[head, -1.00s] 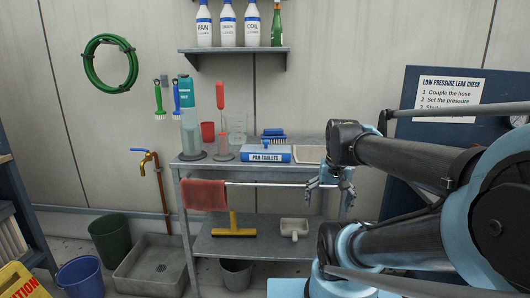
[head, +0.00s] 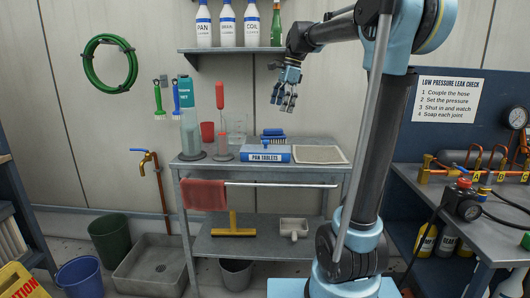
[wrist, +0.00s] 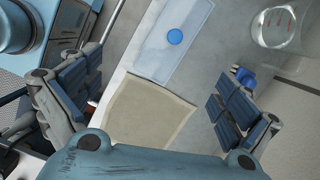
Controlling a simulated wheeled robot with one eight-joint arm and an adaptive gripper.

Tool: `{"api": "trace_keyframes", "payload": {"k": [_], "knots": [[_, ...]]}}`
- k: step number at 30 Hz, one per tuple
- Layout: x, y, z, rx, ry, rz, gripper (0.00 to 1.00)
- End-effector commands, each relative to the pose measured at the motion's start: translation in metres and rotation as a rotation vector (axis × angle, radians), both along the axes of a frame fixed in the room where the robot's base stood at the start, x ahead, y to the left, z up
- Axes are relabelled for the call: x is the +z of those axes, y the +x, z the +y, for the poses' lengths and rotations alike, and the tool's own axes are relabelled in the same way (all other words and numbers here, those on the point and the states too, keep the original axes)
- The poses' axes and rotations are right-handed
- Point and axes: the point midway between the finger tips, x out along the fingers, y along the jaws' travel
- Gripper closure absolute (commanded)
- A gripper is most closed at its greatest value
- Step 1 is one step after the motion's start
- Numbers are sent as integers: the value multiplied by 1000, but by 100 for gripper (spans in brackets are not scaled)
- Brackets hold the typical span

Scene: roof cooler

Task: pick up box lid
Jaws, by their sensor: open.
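The box labelled PAN TABLETS (head: 265,156) stands on the grey bench's top shelf, in the middle. Its pale blue lid (head: 254,148) lies on top; in the wrist view the lid (wrist: 158,58) shows from above with a round blue knob (wrist: 175,37). My gripper (head: 283,103) is open and empty, pointing down, high above the box and apart from it. In the wrist view my gripper's fingers (wrist: 158,92) are spread wide, with the lid beyond them toward the top.
A beige mat (head: 319,154) lies right of the box. A wall shelf (head: 231,51) with bottles is above. A gauge bench stands right.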

Motion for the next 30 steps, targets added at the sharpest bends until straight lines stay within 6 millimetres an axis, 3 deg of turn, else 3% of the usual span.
{"api": "trace_keyframes", "payload": {"k": [4, 10, 30], "knots": [[12, 20, 15, -79, 11, 39, 3], [8, 27, 23, -115, 15, 56, 3], [-95, 22, 51, -114, 15, 56, 3]]}}
